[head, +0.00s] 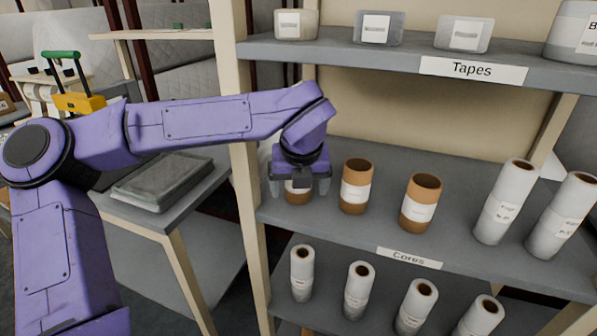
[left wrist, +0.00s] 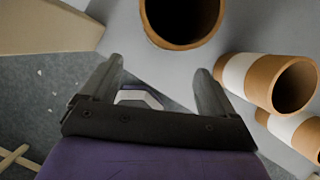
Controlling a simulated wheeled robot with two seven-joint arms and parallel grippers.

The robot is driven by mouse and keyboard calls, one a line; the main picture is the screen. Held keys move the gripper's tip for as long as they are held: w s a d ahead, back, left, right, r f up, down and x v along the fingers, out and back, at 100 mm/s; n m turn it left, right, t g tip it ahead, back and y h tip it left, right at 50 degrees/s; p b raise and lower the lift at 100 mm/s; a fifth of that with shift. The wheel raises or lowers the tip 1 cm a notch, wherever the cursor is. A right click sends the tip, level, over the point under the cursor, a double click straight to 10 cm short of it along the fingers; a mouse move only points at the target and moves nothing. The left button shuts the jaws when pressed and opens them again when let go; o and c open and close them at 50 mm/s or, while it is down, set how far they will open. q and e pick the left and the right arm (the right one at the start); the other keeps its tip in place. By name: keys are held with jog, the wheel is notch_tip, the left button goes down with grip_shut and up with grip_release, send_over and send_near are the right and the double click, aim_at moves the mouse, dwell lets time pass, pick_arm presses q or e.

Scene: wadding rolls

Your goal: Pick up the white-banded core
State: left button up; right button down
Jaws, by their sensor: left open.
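Three brown cardboard cores with white bands stand upright on the middle shelf in the head view: a left one (head: 298,196), a middle one (head: 354,204) and a right one (head: 419,225). My left gripper (head: 299,188) is open at the left core and hides its upper part. In the left wrist view the open fingers (left wrist: 159,68) are empty, and the nearest core (left wrist: 182,44) shows its open end just beyond them. My right gripper is not in view.
The middle shelf (head: 335,236) also holds tall white rolls (head: 503,205) at the right. The shelf's wooden post (head: 246,190) stands close left of my gripper. The "Tapes" shelf (head: 390,58) hangs above, and smaller white rolls stand below.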

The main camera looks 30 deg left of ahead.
pick_arm(q)
jog(key=w+a, duration=0.1)
jog(key=w+a+p, duration=0.1)
jog(key=w, duration=0.1)
jog(key=w+a+f, duration=0.1)
jog(key=shift+w+a+p, duration=0.2)
jog(key=shift+w+p, duration=0.15)
jog(key=shift+p, duration=0.05)
jog(key=shift+f, duration=0.25)
jog(key=c, duration=1.1)
jog(key=shift+r, duration=0.15)
